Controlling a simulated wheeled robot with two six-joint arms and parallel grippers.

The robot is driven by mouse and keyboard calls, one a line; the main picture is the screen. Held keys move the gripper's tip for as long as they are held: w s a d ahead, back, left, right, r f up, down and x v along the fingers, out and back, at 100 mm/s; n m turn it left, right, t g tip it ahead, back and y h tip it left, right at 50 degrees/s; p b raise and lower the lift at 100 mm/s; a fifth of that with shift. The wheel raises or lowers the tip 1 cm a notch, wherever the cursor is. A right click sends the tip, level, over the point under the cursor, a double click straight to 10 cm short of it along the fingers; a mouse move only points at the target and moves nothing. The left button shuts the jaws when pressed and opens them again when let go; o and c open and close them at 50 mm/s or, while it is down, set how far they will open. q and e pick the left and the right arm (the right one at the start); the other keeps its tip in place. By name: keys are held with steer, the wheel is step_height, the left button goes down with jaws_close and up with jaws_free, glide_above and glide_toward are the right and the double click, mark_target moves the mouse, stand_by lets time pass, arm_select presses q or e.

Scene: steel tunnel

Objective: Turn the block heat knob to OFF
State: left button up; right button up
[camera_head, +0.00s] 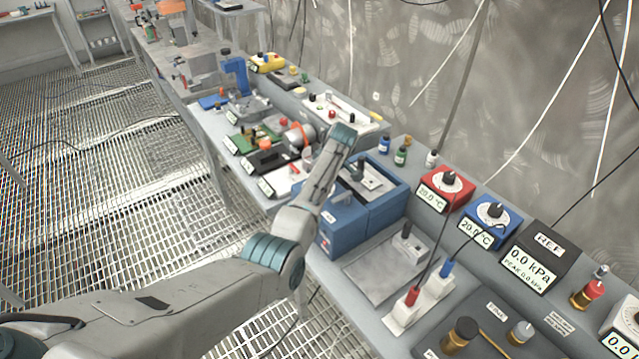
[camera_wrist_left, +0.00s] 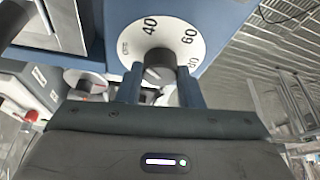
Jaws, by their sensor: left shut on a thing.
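The blue block heater (camera_head: 375,215) stands on the bench in the head view, partly hidden by my left forearm. In the left wrist view its blue face (camera_wrist_left: 238,18) carries a white dial (camera_wrist_left: 128,42) marked 40, 60 and 80. The dark grey block heat knob (camera_wrist_left: 159,58) sits at the middle of the dial. My left gripper (camera_wrist_left: 161,75) is shut on the knob, one finger on each side. The knob's pointer and any OFF mark cannot be made out. In the head view the left fingers cannot be made out. My right gripper is not in view.
Right of the block stand a red meter box (camera_head: 446,188), a blue meter box (camera_head: 490,221) and a dark REF gauge (camera_head: 538,255). Small bottles (camera_head: 401,156) stand behind the block. Several instruments crowd the bench on the left. Open grating floor (camera_head: 95,215) lies in front of the bench.

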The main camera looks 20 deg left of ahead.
arm_select(q)
steer(key=n+b, duration=0.1)
steer(key=n+g+b, duration=0.1)
steer(key=n, duration=0.1)
steer(key=n+b, duration=0.1)
steer(key=b, duration=0.1)
steer(key=shift+w+f+g+y, duration=0.15)
steer(key=shift+f+g+y, duration=0.15)
steer(key=shift+g, duration=0.1)
steer(key=shift+r+n+g+b, duration=0.25)
steer(key=shift+n+g+b, duration=0.25)
steer(key=shift+n+b, duration=0.95)
steer(key=o, duration=1)
steer(key=shift+c, duration=0.2)
steer(key=b+v, duration=0.3)
steer(key=v, duration=0.8)
steer(key=shift+b, duration=0.3)
